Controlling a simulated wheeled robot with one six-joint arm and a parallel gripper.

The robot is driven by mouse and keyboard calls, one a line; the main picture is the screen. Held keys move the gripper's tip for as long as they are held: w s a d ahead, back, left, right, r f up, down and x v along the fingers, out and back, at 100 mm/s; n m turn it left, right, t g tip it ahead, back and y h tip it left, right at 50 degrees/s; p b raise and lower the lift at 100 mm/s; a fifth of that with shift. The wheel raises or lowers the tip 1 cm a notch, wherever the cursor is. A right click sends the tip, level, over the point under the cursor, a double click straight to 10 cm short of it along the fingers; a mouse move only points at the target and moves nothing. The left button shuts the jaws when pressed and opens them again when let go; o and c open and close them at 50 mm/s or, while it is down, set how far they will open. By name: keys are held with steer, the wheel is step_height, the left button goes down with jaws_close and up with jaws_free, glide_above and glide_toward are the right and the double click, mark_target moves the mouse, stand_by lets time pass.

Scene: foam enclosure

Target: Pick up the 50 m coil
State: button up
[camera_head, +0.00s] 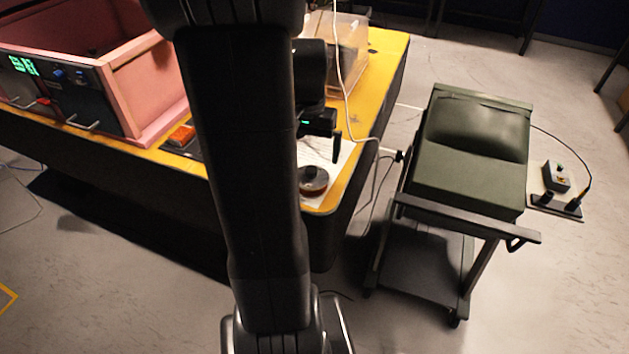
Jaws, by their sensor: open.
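A small round dark object (313,180) with a brownish rim and a raised knob on top rests on white paper near the yellow table's front right corner. It could be the 50 m coil, but no label is readable. My gripper (336,148) is open, just above and slightly right of this object in the picture, apart from it. One dark finger points down and the other cannot be made out. My black arm hides the middle of the table and part of the paper.
A pink foam enclosure (150,85) with a dark control panel stands left on the yellow-edged table (378,75). A clear box (347,45) and a white cable (345,85) are behind my gripper. A green-cushioned cart (468,180) stands right.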

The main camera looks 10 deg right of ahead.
mark_target(311, 170)
steer(key=shift+d+f+p, duration=0.15)
steer(key=shift+f+p, duration=0.35)
steer(key=shift+f, duration=4.3)
steer(key=c, duration=1.1)
